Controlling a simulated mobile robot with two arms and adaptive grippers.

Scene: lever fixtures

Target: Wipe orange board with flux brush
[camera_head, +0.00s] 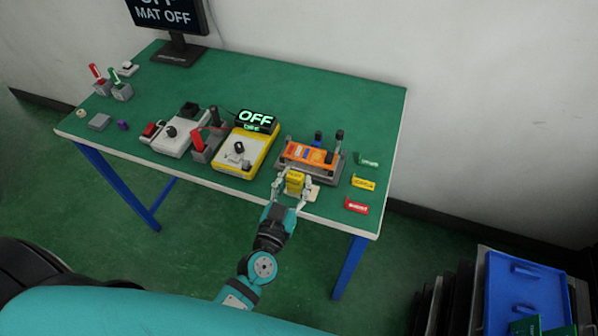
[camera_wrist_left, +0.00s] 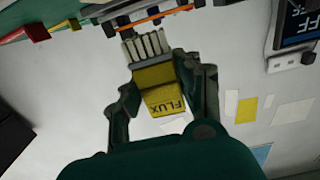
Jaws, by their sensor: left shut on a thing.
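The orange board (camera_head: 307,153) lies in a grey fixture (camera_head: 292,159) near the right end of the green table. The flux brush is a yellow block (camera_head: 294,180) with pale bristles; in the left wrist view its yellow handle (camera_wrist_left: 162,92) reads FLUX. My left gripper (camera_head: 291,186) is shut on the flux brush, at the front edge of the fixture. In the wrist view the bristles point toward an orange edge (camera_wrist_left: 152,13); whether they touch it I cannot tell. My right gripper is not in view.
A yellow-and-white box (camera_head: 243,152) with an OFF display (camera_head: 256,119) stands left of the fixture. Green (camera_head: 368,160), yellow (camera_head: 363,183) and red (camera_head: 356,205) labels lie to its right. Dark levers (camera_head: 339,136) rise behind the board.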

